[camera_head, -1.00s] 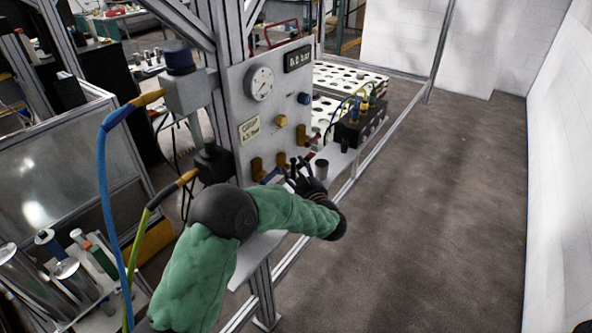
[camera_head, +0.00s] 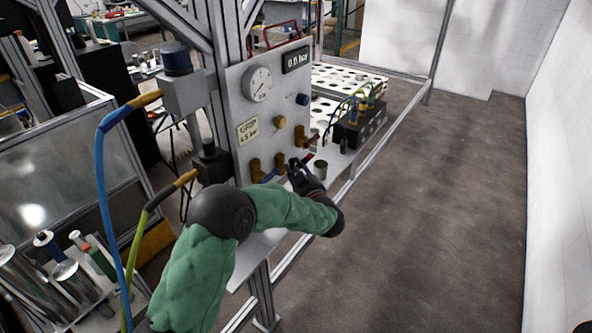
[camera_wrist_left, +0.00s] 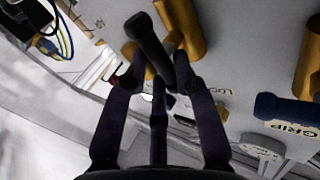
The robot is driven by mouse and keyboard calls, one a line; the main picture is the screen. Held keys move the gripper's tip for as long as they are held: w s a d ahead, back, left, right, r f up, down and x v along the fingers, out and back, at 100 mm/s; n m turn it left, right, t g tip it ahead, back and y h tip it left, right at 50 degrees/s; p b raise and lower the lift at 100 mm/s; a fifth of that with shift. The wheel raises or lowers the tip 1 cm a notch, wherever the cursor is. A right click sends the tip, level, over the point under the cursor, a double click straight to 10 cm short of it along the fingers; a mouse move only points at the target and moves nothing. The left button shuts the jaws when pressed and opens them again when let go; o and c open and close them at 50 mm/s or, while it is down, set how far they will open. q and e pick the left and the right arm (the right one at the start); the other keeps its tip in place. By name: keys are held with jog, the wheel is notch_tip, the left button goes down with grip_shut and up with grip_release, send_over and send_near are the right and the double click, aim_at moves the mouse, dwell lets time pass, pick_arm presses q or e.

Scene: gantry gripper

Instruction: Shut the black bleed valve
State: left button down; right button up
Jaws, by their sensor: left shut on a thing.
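The black bleed valve shows in the left wrist view as a black lever handle (camera_wrist_left: 148,42) by a brass body (camera_wrist_left: 182,28) on the grey panel. My left gripper (camera_wrist_left: 158,72) is shut on this handle, one finger on each side. The handle slants across the view between the fingertips. In the head view my left gripper (camera_head: 296,165) is at the lower right of the panel (camera_head: 232,92), in front of the brass valves, and hides most of the black handle. My right gripper is not in view.
A blue-handled valve (camera_head: 258,170), marked GRIP in the wrist view, is left of my gripper. A metal cup (camera_head: 320,169) stands close on the shelf. A gauge (camera_head: 257,84) and a display (camera_head: 296,60) are higher up.

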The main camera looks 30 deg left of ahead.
pick_arm(q)
jog(key=shift+s+f+m+g+h+b, duration=0.2)
jog(key=shift+f+m+g+h+b, duration=0.1)
jog(key=shift+f+m+h+b, duration=0.25)
jog(key=shift+w+a+m+g+h+p, duration=0.1)
jog(key=shift+w+m+g+h+p, duration=0.15)
jog(key=shift+m+g+p, duration=1.35)
jog(key=shift+w+d+m+g+h+p, duration=0.15)
jog(key=shift+m+g+h+p, duration=0.25)
jog(key=shift+m+g+p, duration=1.2)
jog(key=shift+w+a+m+g+h+p, duration=0.2)
jog(key=shift+m+g+h+p, duration=0.1)
jog(key=shift+m+g+p, duration=1.3)
jog(key=shift+f+m, duration=0.1)
jog(key=shift+m, duration=0.15)
